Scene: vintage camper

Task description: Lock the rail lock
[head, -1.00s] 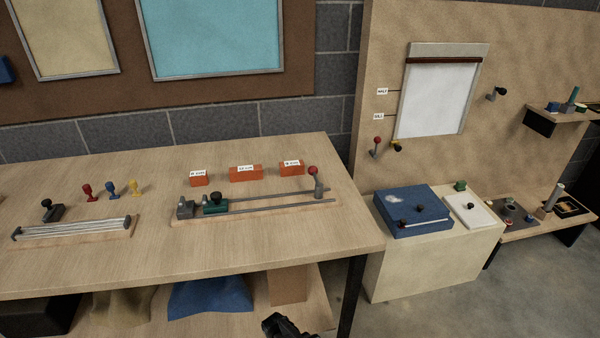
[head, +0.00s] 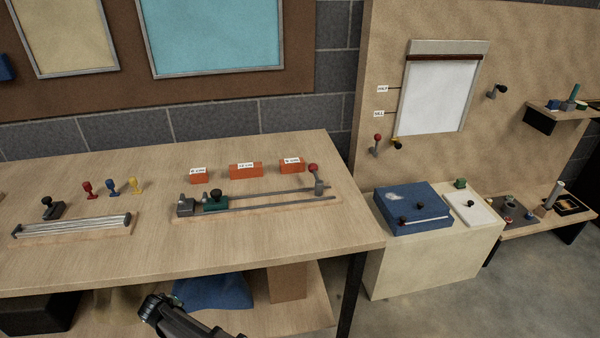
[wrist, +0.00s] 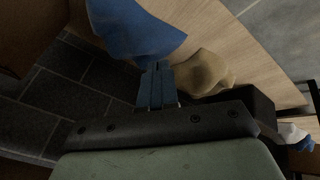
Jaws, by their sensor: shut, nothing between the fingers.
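The rail assembly on the workbench has two grey rails (head: 270,198) on a wooden base. A grey lever with a red knob (head: 314,169) stands upright at its right end; I cannot tell whether this is the rail lock. A green carriage with a black knob (head: 215,200) sits near the left end, beside a grey end block (head: 185,207). My gripper (head: 150,303) is shut and empty, below and in front of the bench top, far from the rails. Its fingers also show in the wrist view (wrist: 157,80), pointing toward the lower shelf area.
Several orange labelled blocks (head: 245,170) stand behind the rails. A second rod device (head: 72,227) and coloured pegs (head: 112,187) are at the left. Blue cloth (head: 212,291) and a box (head: 288,284) lie on the lower shelf. The bench's front edge is above my gripper.

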